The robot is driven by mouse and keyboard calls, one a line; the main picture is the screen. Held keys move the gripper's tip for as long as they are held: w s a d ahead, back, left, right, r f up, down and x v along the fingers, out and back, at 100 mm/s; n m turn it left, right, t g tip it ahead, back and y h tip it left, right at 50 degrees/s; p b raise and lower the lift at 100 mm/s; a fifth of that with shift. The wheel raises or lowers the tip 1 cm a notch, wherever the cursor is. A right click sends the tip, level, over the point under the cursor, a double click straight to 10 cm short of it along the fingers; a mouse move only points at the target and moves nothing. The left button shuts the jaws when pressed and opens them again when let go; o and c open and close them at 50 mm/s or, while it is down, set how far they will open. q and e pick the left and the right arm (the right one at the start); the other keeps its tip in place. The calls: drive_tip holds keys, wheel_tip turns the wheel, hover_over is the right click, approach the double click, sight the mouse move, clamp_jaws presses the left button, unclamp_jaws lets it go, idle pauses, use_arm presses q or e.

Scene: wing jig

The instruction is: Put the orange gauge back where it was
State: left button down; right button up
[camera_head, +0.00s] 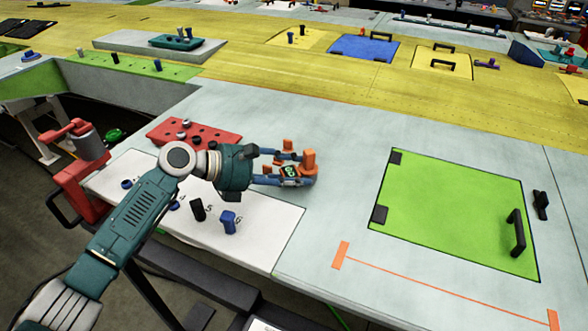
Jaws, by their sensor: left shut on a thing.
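The orange gauge (309,162) is between the fingers of my left gripper (289,165), over the grey surface right of the white board. It shows a small dark dial with green marks. My left gripper is shut on it. I cannot tell whether the gauge touches the surface. A white board (262,240) with printed numbers lies below and left of the gripper, holding blue and black pieces, among them a blue one (228,222) near the 6 and a black one (198,209) near the 5. My arm hides part of this board. My right gripper is not in view.
A red block (165,131) with several knobs sits behind my left arm. A green hatch (455,205) with a black handle (517,233) lies to the right. An orange line (440,283) marks the front surface. The grey surface between gauge and hatch is clear.

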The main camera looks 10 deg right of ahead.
use_arm(q)
drive_tip(key=shift+f, duration=0.15)
drive_tip(key=c, duration=1.1)
unclamp_jaws()
drive_tip(key=shift+f, duration=0.15)
drive_tip(key=shift+r, duration=0.5)
drive_tip(key=b+v, duration=0.3)
drive_tip(key=v, duration=0.8)
drive_tip(key=shift+a, duration=0.1)
drive_tip(key=shift+s+a+r, duration=0.1)
drive_tip(key=shift+a+r, duration=0.25)
drive_tip(key=shift+a, duration=0.05)
